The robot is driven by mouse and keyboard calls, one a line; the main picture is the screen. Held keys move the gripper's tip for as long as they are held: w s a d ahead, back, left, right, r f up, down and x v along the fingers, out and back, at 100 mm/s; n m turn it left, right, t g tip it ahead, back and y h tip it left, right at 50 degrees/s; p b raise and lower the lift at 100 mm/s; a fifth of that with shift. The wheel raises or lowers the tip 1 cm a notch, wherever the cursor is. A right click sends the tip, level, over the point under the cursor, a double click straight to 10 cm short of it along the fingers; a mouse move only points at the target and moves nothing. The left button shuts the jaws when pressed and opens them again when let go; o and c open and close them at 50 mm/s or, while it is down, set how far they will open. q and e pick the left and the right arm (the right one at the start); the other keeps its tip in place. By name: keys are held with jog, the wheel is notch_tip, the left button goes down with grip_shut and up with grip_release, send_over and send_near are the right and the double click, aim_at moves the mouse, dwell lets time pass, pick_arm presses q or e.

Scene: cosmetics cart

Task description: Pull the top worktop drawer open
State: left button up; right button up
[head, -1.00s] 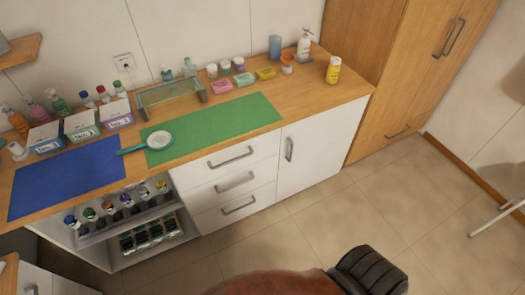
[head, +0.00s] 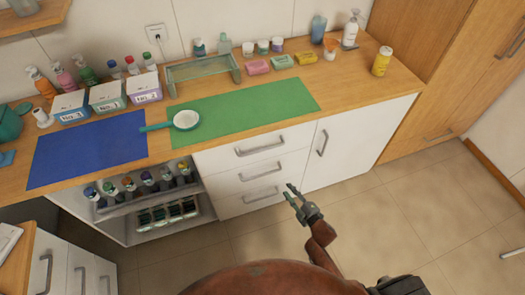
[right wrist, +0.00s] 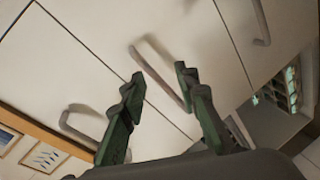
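The white cabinet has a stack of three closed drawers under the worktop (head: 345,85). The top drawer (head: 215,160) has a grey bar handle (head: 260,147). The right gripper (head: 293,189) is in front of the drawer stack, below and right of the top handle in the head view. Its green-padded fingers (right wrist: 158,86) are spread open and empty in the right wrist view. A grey bar handle (right wrist: 160,78) appears between and beyond the fingertips there; I cannot tell which drawer it belongs to, and no contact is clear. The left gripper is not in view.
Open shelves with bottles (head: 148,178) are left of the drawers. A cabinet door (head: 355,140) is right. Floor in front is clear.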

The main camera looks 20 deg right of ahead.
jog(key=w+a+r+n+t+y+b, duration=0.1)
jog(key=w+a+r+n+y, duration=0.15)
jog(key=r, duration=0.45)
jog(key=w+a+r+n+t+y, duration=0.1)
jog(key=w+r+n, duration=0.15)
jog(key=r, duration=0.35)
jog(key=n+t+y, duration=0.1)
jog(key=n, duration=0.2)
send_near(263, 150)
jog(key=w+f, duration=0.1)
jog(key=w, duration=0.2)
jog(key=shift+y, duration=0.35)
jog(key=x, duration=0.3)
jog(key=b+x, duration=0.1)
jog(key=x, duration=0.3)
jog(key=shift+w+a+r, duration=0.1)
jog(key=shift+a+r, duration=0.15)
jog(key=shift+a, duration=0.1)
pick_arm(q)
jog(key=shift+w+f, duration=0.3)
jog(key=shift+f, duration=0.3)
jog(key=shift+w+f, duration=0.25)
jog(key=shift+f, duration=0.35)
pick_arm(e)
jog(key=shift+c, duration=0.6)
jog(key=c, duration=0.6)
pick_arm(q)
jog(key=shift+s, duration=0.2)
pick_arm(e)
grip_shut()
